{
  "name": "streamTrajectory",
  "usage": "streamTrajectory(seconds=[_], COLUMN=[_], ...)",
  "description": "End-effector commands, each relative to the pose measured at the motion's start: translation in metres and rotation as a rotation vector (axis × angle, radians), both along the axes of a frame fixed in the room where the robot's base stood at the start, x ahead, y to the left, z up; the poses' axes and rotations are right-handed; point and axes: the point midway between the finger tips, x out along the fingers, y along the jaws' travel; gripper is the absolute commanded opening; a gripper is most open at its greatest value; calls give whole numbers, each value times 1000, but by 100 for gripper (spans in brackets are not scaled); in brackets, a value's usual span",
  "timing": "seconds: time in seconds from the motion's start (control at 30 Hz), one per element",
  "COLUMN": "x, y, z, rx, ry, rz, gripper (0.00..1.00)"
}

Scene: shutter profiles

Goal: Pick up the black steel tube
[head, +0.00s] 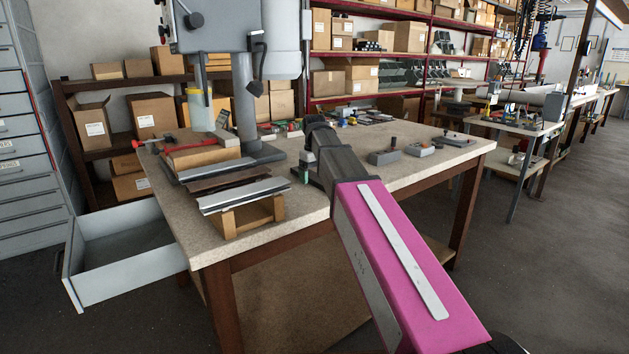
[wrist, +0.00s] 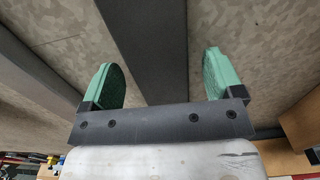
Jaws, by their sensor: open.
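A long, flat-faced dark grey bar, which looks like the black steel tube (wrist: 152,50), runs between the two green fingers of my gripper (wrist: 162,80) in the wrist view. The fingers stand apart, with a gap on each side of the bar. Whether the bar lies level with the fingertips or beyond them I cannot tell. In the head view my gripper (head: 306,168) is low over the workbench, right of the wooden stand. My arm hides most of that spot, and I cannot make out the tube clearly there.
Light metal profiles (head: 243,195) lie on a wooden stand (head: 246,217) at the front of the workbench (head: 290,215). A drill press (head: 243,95) stands behind. Small grey blocks (head: 420,149) sit at the right. An open drawer (head: 120,258) juts out at left.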

Motion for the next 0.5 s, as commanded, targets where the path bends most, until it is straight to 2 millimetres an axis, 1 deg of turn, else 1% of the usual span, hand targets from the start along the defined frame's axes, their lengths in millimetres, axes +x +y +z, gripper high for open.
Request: streamTrajectory(seconds=[0.17,0.2,0.27,0.3,0.37,0.4,0.43,0.5], x=[0,0,0,0,0,0,0,0], y=[0,0,0,0,0,0,0,0], z=[-1,-1,-1,-1,0,0,0,0], rx=[1,1,1,1,1,1,1,1], ry=[-1,-1,-1,-1,-1,-1,-1,-1], rz=[0,0,0,0,0,0,0,0], gripper=[86,83,63,50,31,18,14,14])
